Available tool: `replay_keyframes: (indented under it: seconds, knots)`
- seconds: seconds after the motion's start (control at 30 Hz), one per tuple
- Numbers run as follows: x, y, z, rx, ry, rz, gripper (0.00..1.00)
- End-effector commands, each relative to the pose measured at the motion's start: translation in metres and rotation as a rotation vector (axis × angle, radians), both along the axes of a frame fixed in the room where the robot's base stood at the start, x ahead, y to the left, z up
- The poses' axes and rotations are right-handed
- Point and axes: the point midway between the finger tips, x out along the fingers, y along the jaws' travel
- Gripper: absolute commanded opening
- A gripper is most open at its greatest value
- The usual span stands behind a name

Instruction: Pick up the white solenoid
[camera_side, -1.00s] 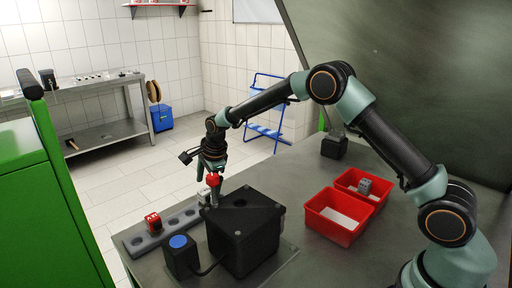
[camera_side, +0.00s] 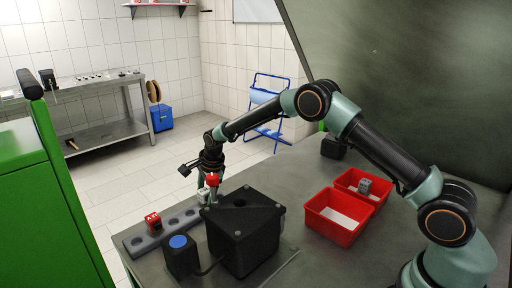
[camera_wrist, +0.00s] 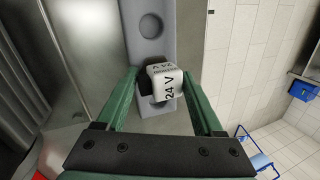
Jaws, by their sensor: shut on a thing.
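The white solenoid (camera_wrist: 168,82), a small block marked "24 V", sits at a hole of the grey rack between my gripper's green fingers in the wrist view. In the side view the white solenoid (camera_side: 204,196) shows at the far part of the grey rack (camera_side: 180,222), partly behind a red knob. My gripper (camera_wrist: 160,75) points down over it and is shut on it; the side view shows my gripper (camera_side: 207,190) low at the rack. Its fingertips are partly hidden there.
A black box (camera_side: 243,235) with a red ball knob (camera_side: 212,180) is close to my gripper. A blue-topped button box (camera_side: 181,255) stands in front. Two red bins (camera_side: 335,232) are to the right.

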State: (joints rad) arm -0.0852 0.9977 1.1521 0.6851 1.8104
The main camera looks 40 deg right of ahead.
Motion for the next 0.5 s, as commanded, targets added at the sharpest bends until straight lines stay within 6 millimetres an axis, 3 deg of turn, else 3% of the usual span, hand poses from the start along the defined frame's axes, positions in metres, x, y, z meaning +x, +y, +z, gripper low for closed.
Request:
replay_keyframes:
  seconds: [0.27, 0.5]
  knots:
    - [0.001, 0.0, 0.008, 0.001, -0.003, 0.0, 0.29]
    - [0.002, 0.0, 0.043, 0.001, -0.007, 0.0, 0.29]
